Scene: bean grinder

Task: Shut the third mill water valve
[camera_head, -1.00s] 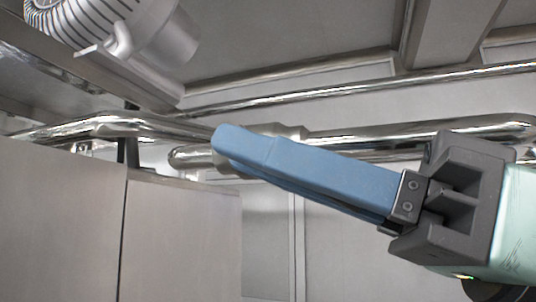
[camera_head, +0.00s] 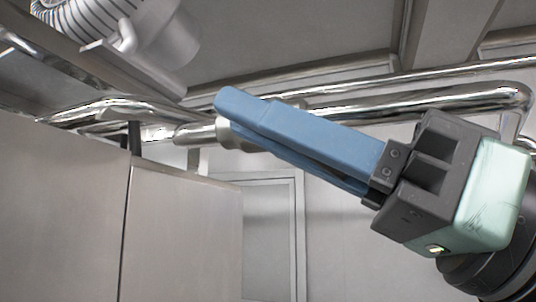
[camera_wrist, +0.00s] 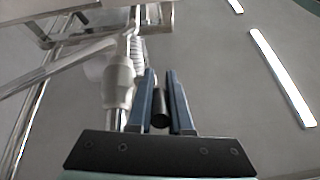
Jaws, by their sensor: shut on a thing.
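The water valve shows as a pale thick fitting (camera_head: 228,137) on a shiny pipe, partly hidden behind my blue fingers in the head view. It also shows as a pale body (camera_wrist: 118,88) just left of the fingers in the wrist view. A short dark cylinder, which looks like the valve handle (camera_wrist: 160,112), lies between the two fingers. My gripper (camera_head: 226,103) points to the upper left across the pipe. In the wrist view my gripper (camera_wrist: 160,76) is shut on this dark handle. I cannot tell the valve's number or how far it is turned.
Shiny pipes (camera_head: 420,102) run along the wall and bend down at the right. Grey cabinet panels (camera_head: 185,235) stand at the lower left. A white ribbed hose (camera_head: 85,15) and housing hang at the upper left. A framed panel (camera_head: 272,235) is on the wall behind.

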